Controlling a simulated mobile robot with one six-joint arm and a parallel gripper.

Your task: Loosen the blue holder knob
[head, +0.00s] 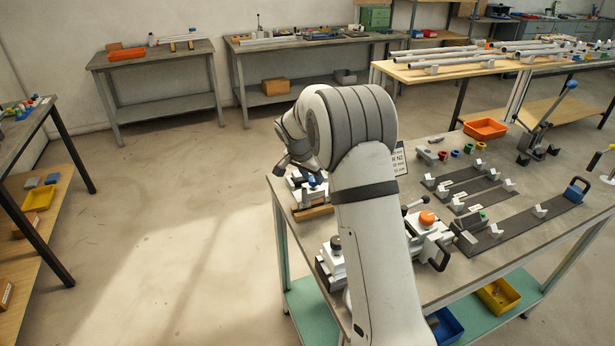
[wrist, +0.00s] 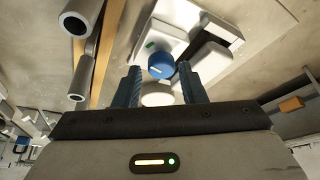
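The fingers are apart, one on each side of the knob, and I see no clear contact. A pale round part (wrist: 157,95) lies between the fingers, nearer the palm. The holder body (wrist: 190,30) is white with a small green mark. My arm hides part of the holder in the head view.
Grey tubes (wrist: 82,15) and a wooden strip (wrist: 107,40) lie close left of the fingers in the wrist view. A clamp with an orange knob (head: 427,217) stands right of my arm. An orange bin (head: 485,129) is farther back. Open floor lies left of the table.

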